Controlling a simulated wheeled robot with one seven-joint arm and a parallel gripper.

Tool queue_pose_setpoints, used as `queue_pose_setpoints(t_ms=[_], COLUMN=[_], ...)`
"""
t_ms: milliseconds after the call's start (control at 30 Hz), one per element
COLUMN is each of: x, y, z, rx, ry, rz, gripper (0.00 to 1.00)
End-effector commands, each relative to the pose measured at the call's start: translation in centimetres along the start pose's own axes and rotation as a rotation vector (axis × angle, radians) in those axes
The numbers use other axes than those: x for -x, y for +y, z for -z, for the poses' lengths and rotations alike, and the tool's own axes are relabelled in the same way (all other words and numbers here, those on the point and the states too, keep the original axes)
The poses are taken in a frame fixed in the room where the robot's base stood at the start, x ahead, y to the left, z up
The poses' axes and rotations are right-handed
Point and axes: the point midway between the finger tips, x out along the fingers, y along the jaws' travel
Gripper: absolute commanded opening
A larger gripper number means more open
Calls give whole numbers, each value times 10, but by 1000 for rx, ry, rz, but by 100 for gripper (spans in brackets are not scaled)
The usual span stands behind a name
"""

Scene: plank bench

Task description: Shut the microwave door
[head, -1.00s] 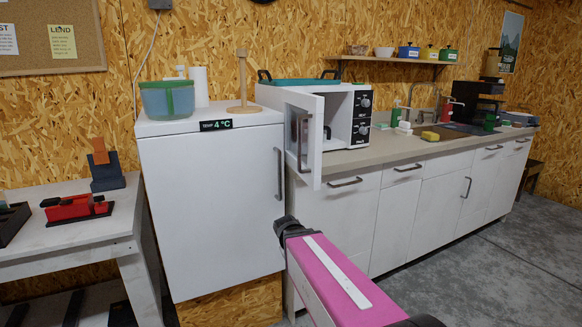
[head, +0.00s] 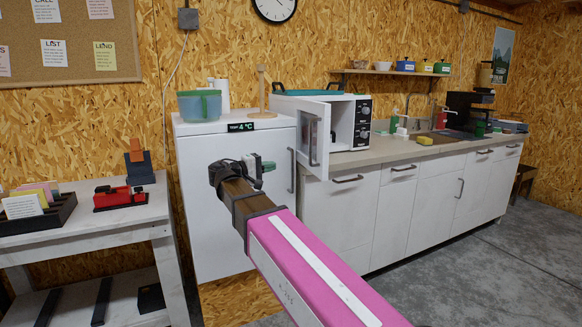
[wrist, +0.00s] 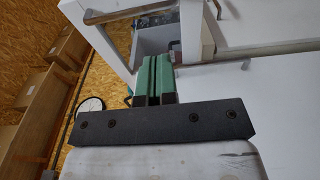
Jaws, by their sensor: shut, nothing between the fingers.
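The white microwave (head: 364,124) stands on the counter, its dark control panel with knobs on the right. Its door (head: 324,132) is open, swung out toward me on the left side, with a handle on its outer face. In the head view my gripper (head: 264,166) is in front of the white fridge, left of the door and apart from it. In the wrist view my gripper (wrist: 153,60) shows its green fingers together, with nothing between them. A pale panel with a handle bar and the knobs show beyond the fingertips there.
The fridge (head: 215,220) stands left of the microwave, with a teal bowl (head: 199,105) and a paper towel roll on top. A teal tray (head: 306,92) lies on the microwave. A side table (head: 100,225) is at left. The floor at right is clear.

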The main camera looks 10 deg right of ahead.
Motion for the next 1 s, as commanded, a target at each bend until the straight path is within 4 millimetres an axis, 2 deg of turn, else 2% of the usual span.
queue_pose_setpoints(t_ms=[700,1000], x=[-115,-136], y=[-2,-2], z=[0,0], rx=[1,2], ry=[-1,0], rz=[3,3], gripper=[0,0])
